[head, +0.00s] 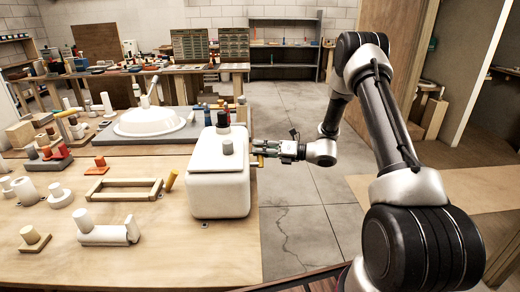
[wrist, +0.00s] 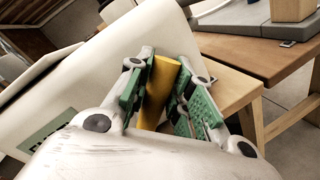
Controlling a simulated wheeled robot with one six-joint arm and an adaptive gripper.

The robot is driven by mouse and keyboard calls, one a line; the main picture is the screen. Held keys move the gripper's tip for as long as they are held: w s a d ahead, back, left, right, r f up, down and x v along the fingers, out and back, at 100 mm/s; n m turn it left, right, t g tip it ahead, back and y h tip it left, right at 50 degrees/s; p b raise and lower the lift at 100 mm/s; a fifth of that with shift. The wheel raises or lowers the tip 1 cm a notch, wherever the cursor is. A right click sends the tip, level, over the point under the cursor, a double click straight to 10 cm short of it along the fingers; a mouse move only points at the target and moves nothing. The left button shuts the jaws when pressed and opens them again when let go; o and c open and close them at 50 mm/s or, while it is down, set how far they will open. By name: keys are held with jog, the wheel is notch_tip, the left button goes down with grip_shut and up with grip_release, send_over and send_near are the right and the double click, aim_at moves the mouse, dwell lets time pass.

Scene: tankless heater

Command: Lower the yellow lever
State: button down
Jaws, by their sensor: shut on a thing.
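The white tankless heater (head: 219,180) stands upright at the right edge of the wooden workbench. Its white body fills the left of the wrist view (wrist: 70,90). The yellow lever (wrist: 160,84) sticks out beside the heater's side and lies between my finger pads in the wrist view. In the head view a small end of the lever (head: 256,163) shows at the heater's right side. My gripper (head: 268,153) reaches in from the right, shut on the lever. The pads (wrist: 163,95) stand on both sides of it. The lever's root is hidden.
The wooden workbench (head: 120,237) carries a wooden frame (head: 124,190), a white cylinder part (head: 108,235) and several small blocks left of the heater. A white basin (head: 150,121) sits behind. Open concrete floor (head: 305,220) lies right of the bench.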

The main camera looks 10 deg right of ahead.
aim_at(261, 156)
jog(key=shift+w+d+f+m+g+h, duration=0.1)
jog(key=shift+w+f+m+g+h, duration=0.2)
jog(key=shift+f+m, duration=0.7)
jog(key=shift+w+d+f+m+g+h, duration=0.15)
jog(key=shift+f+m+g, duration=0.25)
jog(key=shift+m, duration=1.05)
jog(key=shift+w+a+f+m+g+h, duration=0.15)
jog(key=shift+w+f+m+g, duration=0.35)
jog(key=shift+m, duration=0.75)
jog(key=shift+s+d+f, duration=0.1)
jog(key=shift+s+f, duration=0.1)
jog(key=c, duration=1.3)
grip_release()
jog(key=shift+o, duration=0.2)
jog(key=shift+d, duration=0.1)
jog(key=v, duration=1.1)
jog(key=shift+s+d, duration=0.25)
jog(key=shift+d, duration=0.1)
jog(key=shift+r, duration=0.15)
